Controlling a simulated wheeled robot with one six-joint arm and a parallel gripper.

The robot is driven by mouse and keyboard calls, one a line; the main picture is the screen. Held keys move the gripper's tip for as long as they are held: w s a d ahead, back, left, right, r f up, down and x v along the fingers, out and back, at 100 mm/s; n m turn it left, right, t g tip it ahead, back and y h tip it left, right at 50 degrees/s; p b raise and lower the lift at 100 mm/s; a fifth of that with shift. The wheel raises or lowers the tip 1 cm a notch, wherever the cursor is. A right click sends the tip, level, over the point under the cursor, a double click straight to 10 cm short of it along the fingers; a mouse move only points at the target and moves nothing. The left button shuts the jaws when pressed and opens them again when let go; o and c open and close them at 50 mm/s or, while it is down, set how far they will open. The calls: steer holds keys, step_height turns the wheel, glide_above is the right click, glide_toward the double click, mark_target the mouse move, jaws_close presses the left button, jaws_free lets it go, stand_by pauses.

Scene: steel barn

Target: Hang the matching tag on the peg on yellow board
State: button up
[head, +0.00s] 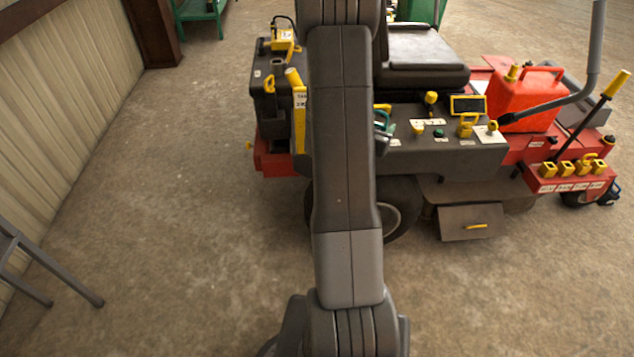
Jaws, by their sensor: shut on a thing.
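A narrow strip of a yellow board (299,132) shows just left of my arm, on the left part of the red and black riding machine. A white label (300,98) with dark lettering, too small to read surely, is at its upper part. My arm covers what lies to the right of it, and I see no peg on it. My gripper and any tag it holds are not visible; my arm's upright links fill the middle of the picture. Small dark and teal parts (382,125) show at the arm's right edge, and I cannot tell what they belong to.
The machine carries a seat (424,52), a red fuel can (525,97), yellow-handled levers (431,103) and a red rack (570,178) with yellow sockets. A grey metal frame (45,265) stands at the left by the ribbed wall (60,100). The concrete floor at left is clear.

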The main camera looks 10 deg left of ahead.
steer(key=s+a+f+n+y+b, duration=0.2)
steer(key=a+f+y+b, duration=0.15)
steer(key=f+b, duration=0.6)
steer(key=s+a+r+n+g+y, duration=0.1)
steer(key=s+a+r+n+y, duration=0.3)
steer(key=s, duration=0.3)
steer(key=s+a+r+n+g+y, duration=0.1)
steer(key=s+a+r+g+y, duration=0.1)
steer(key=s+a+r, duration=0.35)
steer(key=a+r+x, duration=0.1)
steer(key=x, duration=1)
steer(key=shift+w+a+r+b, duration=0.2)
steer(key=shift+w+b, duration=0.1)
steer(key=shift+w, duration=0.3)
steer(key=shift+b, duration=0.3)
steer(key=o, duration=1)
steer(key=shift+s, duration=0.1)
